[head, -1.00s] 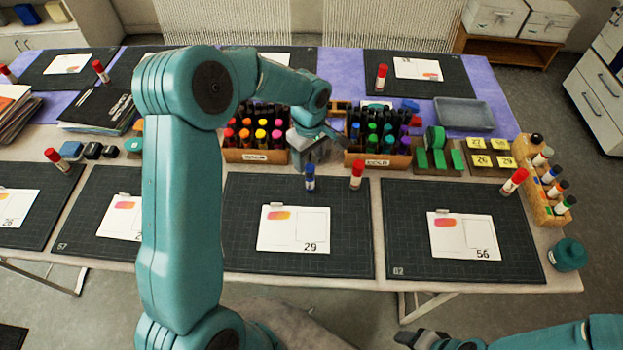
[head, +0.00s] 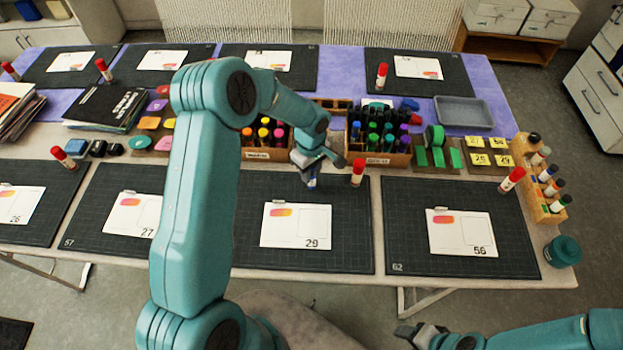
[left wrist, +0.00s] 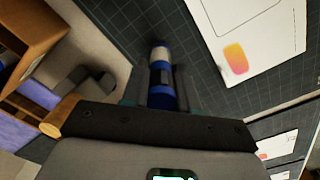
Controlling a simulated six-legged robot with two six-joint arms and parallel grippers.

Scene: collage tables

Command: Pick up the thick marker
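A thick blue marker (head: 312,183) with a pale band is on the dark mat, behind the card numbered 29. My left gripper (head: 311,172) is down over it and hides its upper part in the head view. In the left wrist view the marker (left wrist: 160,62) lies between the two fingers (left wrist: 162,88), its far end sticking out past them toward the mat. The fingers are close along both its sides; whether they press on it cannot be told. My right gripper (head: 421,334) is at the bottom edge, away from the table, its finger opening unclear.
A red-capped glue stick (head: 358,172) stands just right of my left gripper. Wooden boxes of bottles, one at the right (head: 398,160), stand behind it. Cards lie on dark mats (head: 400,260) along the front.

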